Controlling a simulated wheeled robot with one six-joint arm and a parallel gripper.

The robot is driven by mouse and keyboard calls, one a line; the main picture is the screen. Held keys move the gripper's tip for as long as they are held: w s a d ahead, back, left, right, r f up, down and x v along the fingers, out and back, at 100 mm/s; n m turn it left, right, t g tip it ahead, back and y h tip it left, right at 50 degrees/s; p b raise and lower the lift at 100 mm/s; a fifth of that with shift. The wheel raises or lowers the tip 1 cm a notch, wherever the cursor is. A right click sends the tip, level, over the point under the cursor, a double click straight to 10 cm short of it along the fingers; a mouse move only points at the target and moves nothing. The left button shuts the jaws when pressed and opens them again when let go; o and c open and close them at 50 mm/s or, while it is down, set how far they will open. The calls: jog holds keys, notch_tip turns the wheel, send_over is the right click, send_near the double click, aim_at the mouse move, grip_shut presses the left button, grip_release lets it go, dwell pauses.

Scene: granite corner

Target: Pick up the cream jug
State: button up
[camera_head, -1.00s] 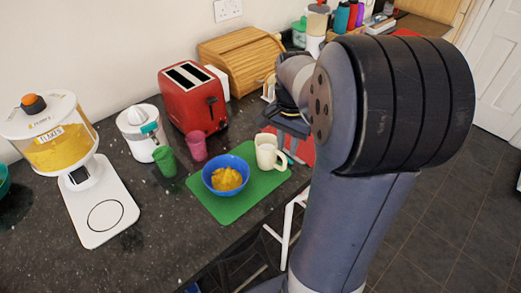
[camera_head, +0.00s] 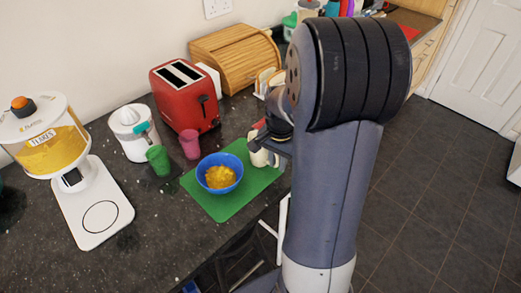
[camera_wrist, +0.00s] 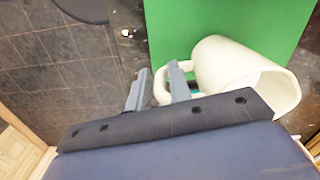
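The cream jug (camera_head: 258,158) stands on the green mat (camera_head: 254,183), partly hidden behind my gripper (camera_head: 276,141) in the head view. In the wrist view the jug (camera_wrist: 228,62) appears as a pale cylinder with its open mouth toward the lower right. Its handle (camera_wrist: 160,92) is on the left side. My gripper (camera_wrist: 159,70) is open, with its two grey fingers apart. The handle lies between them, and the right finger appears to reach through the handle's loop. Whether the fingers touch the handle cannot be told.
A blue bowl (camera_head: 222,190) of yellow food is left of the jug on the mat. A pink cup (camera_head: 190,144) and green cup (camera_head: 158,160) stand farther left. A red toaster (camera_head: 186,95) and wooden bread box (camera_head: 235,60) stand behind. The counter edge is in front.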

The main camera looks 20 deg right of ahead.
grip_shut()
jog(key=shift+r, duration=0.15)
dwell(0.4)
